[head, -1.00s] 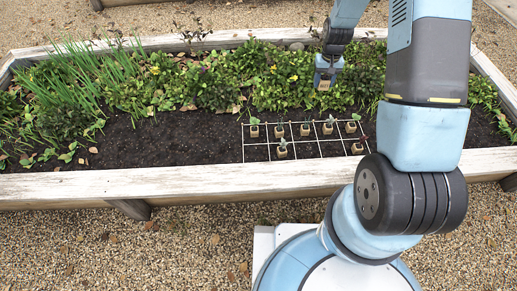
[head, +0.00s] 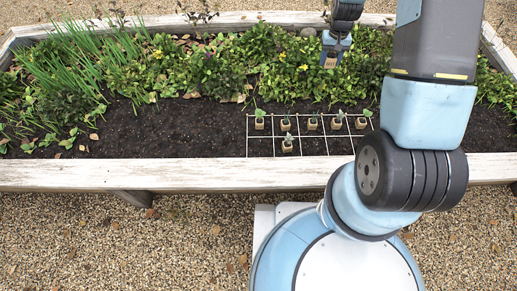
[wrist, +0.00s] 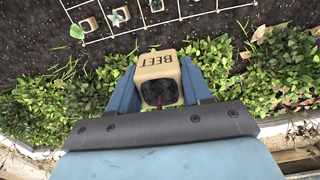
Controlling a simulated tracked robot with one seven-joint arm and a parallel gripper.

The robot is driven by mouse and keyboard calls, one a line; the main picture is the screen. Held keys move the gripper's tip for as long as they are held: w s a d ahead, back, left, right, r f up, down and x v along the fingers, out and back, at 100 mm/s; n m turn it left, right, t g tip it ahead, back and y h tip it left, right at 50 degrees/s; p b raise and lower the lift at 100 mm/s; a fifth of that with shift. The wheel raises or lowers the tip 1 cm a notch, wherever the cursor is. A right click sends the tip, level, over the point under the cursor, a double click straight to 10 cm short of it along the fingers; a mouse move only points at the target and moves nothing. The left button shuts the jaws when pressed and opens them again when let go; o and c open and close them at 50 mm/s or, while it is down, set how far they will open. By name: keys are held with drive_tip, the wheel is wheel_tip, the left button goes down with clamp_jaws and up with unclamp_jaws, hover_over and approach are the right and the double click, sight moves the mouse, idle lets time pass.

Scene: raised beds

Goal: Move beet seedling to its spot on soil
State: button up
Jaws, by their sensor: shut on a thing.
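My gripper (head: 330,62) is shut on a small tan pot marked BEET (wrist: 158,72), the beet seedling's pot. In the wrist view the pot sits between the blue fingers, with dark soil and a reddish stem in its top. In the head view the held pot (head: 329,61) is above the green plants at the back of the bed, behind the grid. A white grid (head: 247,136) lies on the dark soil at the front, and also shows at the top of the wrist view (wrist: 183,23).
Several potted seedlings stand in the grid's back row, such as one at its left end (head: 259,123). Another (head: 287,146) stands in the front row. My arm hides the grid's right part. A white wooden edge (head: 150,174) borders the bed. Bare soil (head: 170,130) lies left of the grid.

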drive_tip(key=shift+d, duration=0.3)
drive_tip(key=shift+s+a+f, duration=0.1)
drive_tip(key=shift+a+f, duration=0.1)
drive_tip(key=shift+f, duration=0.05)
drive_tip(key=s+a+f, duration=0.6)
drive_tip(key=a+f, duration=0.3)
drive_tip(key=s+a+f, duration=0.4)
drive_tip(key=s+f, duration=0.1)
drive_tip(key=s, duration=0.3)
drive_tip(key=s+a+f, duration=0.4)
drive_tip(key=s+f, duration=0.1)
drive_tip(key=s, duration=0.3)
drive_tip(key=s+a+f, duration=0.3)
drive_tip(key=s+f, duration=0.2)
drive_tip(key=s, duration=0.3)
drive_tip(key=shift+s+a+f, duration=0.2)
drive_tip(key=shift+a+f, duration=0.1)
drive_tip(key=shift+a, duration=0.1)
drive_tip(key=shift+w+a+f, duration=0.1)
drive_tip(key=shift+w+f, duration=0.05)
drive_tip(key=shift+f, duration=0.05)
drive_tip(key=w+a+f, duration=0.3)
drive_tip(key=w+f, duration=0.1)
drive_tip(key=w, duration=0.4)
hover_over(260, 150)
wheel_tip(260, 150, down, 5)
drive_tip(key=shift+d+f, duration=0.15)
drive_tip(key=shift+w+f, duration=0.15)
drive_tip(key=shift+f, duration=1.55)
